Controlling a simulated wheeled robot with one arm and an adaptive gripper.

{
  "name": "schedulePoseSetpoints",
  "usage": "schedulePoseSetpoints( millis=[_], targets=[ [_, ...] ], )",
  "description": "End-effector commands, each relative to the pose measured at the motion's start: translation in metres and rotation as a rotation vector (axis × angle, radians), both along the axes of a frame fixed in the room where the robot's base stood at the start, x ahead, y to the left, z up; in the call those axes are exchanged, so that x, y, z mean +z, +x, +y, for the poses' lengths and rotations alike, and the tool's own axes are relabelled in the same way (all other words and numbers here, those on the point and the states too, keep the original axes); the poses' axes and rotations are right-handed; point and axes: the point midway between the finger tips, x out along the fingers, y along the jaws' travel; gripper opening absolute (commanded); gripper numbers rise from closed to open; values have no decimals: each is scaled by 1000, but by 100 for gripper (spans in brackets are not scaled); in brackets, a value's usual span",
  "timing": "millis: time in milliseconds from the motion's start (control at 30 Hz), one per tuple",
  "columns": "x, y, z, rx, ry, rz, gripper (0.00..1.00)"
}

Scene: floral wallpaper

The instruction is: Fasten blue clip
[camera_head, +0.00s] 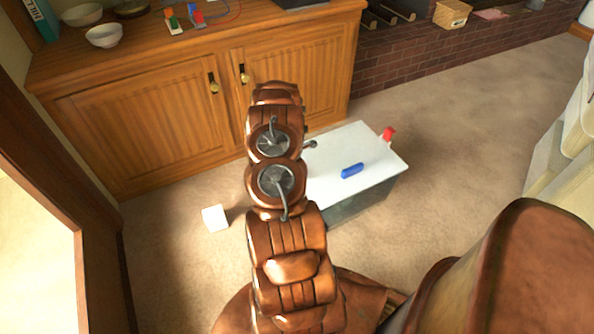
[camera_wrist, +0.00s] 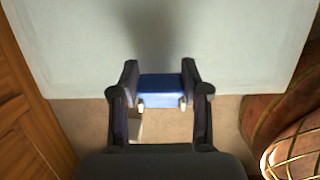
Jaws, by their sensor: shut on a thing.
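The blue clip (camera_wrist: 160,82) sits at the edge of the white lid (camera_wrist: 240,50) in the wrist view. My gripper (camera_wrist: 159,92) has one dark finger at each side of the clip and is shut on it. In the head view my arm hides the clip and most of the gripper. The lid (camera_head: 335,145) lies on a grey box (camera_head: 365,203) on the floor. A red clip (camera_head: 388,134) stands out at the lid's far right edge. A blue piece (camera_head: 352,170) lies on top of the lid.
A wooden cabinet (camera_head: 150,135) stands behind and to the left of the box, with bowls (camera_head: 104,36) on top. A small white block (camera_head: 215,217) lies on the carpet at left. The carpet right of the box is clear.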

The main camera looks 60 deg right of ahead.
Motion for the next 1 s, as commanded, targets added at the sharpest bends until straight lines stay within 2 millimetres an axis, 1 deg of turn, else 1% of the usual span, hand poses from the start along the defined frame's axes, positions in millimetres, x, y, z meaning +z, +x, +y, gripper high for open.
schedulePoseSetpoints(
  millis=[200,433,1000],
  targets=[
    [-5,-2,-5,-2,58,-43,11],
    [-8,-4,-5,-2,105,-66,11],
    [-8,-5,-5,-1,125,-77,11]
  ],
)
